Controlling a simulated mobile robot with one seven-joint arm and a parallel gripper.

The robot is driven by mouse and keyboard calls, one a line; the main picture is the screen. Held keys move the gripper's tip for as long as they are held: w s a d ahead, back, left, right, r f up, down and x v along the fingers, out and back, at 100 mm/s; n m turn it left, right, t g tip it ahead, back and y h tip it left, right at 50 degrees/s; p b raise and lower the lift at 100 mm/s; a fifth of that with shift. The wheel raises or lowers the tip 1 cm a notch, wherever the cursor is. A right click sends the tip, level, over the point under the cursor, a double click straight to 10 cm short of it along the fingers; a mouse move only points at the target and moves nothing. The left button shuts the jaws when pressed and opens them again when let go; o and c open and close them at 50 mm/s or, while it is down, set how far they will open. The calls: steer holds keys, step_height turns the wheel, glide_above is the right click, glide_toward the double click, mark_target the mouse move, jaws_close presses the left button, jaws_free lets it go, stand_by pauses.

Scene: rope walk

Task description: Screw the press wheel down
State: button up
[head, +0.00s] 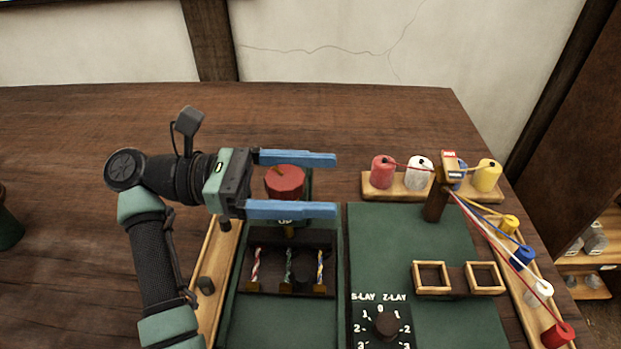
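The press wheel (285,182) is a round red wheel at the back of the green tray, in the head view. A small brass-coloured mark or pin shows on its top. My gripper (322,184) reaches in from the left, with its two blue fingers spread wide. One finger is on the far side of the wheel and the other on the near side. The gripper is open, and gaps show between wheel and fingers. Whether the fingers are level with the wheel or above it, I cannot tell. Below the wheel stands a dark press frame (290,237), partly hidden by the near finger.
Several striped cords (288,268) stand in a dark rack in front of the wheel. To the right are a green board with a dial (386,325), wooden square frames (432,276), a thread post (437,200) and coloured spools (383,172). The table behind is clear.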

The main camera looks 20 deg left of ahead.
steer(key=shift+a, duration=0.15)
steer(key=b+v, duration=0.3)
steer(key=v, duration=0.9)
steer(key=shift+a, duration=0.4)
steer(key=shift+s, duration=0.1)
